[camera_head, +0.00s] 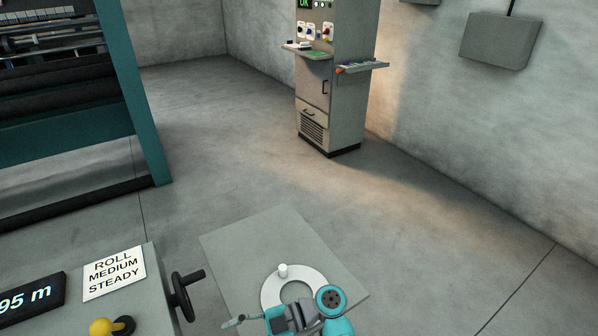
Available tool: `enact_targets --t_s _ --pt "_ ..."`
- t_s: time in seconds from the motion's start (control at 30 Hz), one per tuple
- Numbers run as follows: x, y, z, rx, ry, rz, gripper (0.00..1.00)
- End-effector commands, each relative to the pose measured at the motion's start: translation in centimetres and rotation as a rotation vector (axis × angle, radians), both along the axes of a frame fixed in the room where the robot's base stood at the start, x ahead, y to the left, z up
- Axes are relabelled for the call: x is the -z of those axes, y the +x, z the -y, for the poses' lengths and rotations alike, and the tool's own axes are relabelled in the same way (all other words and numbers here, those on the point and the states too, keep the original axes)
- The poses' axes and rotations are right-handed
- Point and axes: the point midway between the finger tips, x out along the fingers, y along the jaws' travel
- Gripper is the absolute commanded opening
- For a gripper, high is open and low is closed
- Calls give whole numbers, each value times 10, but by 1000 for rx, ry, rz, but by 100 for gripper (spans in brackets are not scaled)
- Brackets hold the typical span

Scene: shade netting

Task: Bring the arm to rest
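My arm, teal and grey, is folded at the bottom edge of the head view, and the frame cuts off part of it. A small grey end piece at its left, which seems to be my gripper (236,321), points left and sits close to the arm. Its fingers are too small to tell open from shut. I see nothing held in it.
A grey console (120,300) with a handwheel (186,292), a yellow knob (101,327) and a sign (114,273) stands at lower left. A teal-framed machine (140,110) is at upper left. A control cabinet (313,85) stands at the back. The floor between is clear.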

Motion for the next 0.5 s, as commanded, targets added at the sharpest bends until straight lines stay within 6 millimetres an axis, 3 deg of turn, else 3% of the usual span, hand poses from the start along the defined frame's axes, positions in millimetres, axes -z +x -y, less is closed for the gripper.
enact_targets --t_s 0.27,0.5 --pt "79 -25 25 300 -186 -232 47" --pt "147 -58 71 661 -335 -453 47"
